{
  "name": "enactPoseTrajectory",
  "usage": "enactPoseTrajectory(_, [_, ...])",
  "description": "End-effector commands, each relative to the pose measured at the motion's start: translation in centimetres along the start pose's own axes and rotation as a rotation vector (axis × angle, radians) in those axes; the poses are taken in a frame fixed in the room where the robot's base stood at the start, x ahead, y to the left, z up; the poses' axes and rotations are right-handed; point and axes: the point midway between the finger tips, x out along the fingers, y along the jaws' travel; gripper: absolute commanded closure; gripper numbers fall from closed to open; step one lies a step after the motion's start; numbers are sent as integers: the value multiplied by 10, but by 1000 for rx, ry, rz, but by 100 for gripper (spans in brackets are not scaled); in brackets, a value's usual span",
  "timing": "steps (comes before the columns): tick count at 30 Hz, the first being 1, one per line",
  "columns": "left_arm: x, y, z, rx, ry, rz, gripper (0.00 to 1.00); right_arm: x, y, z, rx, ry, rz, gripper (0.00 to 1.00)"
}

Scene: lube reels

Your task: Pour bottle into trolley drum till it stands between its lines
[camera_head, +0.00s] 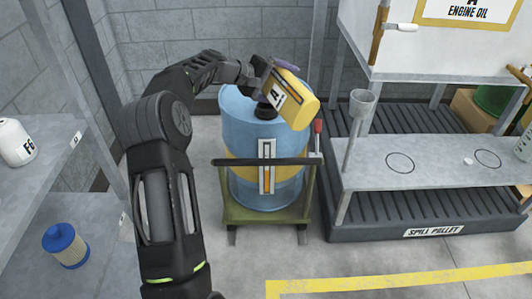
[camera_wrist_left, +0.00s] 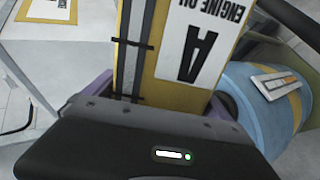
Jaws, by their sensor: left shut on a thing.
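My left gripper (camera_head: 268,68) is shut on a yellow bottle (camera_head: 298,103) labelled A and holds it tilted above the drum, neck down. The bottle also fills the middle of the left wrist view (camera_wrist_left: 185,75), with "ENGINE OIL" and A upside down. The blue drum (camera_head: 240,130) with a yellow band stands on a green trolley (camera_head: 235,213). The bottle's mouth is at the black opening (camera_head: 265,111) on the drum's top; I cannot tell whether it touches or whether oil flows. A sight gauge (camera_head: 267,167) is on the drum's front; its lines are too small to read. My right gripper is not in view.
A grey bench (camera_head: 400,165) with marked circles stands to the right over a spill pallet (camera_head: 430,232). A cup-like funnel (camera_head: 363,102) stands on its near-left post. Floor in front is clear.

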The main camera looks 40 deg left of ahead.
Motion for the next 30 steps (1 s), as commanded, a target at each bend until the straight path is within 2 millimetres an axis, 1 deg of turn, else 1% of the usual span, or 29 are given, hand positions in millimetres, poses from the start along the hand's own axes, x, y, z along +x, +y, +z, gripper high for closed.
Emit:
enactPoseTrajectory(1, [-1,2,0,0,0,3,78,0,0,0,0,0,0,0])
enactPoseTrajectory(17, [0,3,0,-1,-1,3,78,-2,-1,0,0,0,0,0])
enactPoseTrajectory(20, [1,5,-1,-11,-6,6,78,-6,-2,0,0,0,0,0])
enactPoseTrajectory(27, [10,16,-4,-66,-35,28,78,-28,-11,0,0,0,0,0])
enactPoseTrajectory(30, [14,18,-5,-87,-45,37,78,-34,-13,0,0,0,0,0])
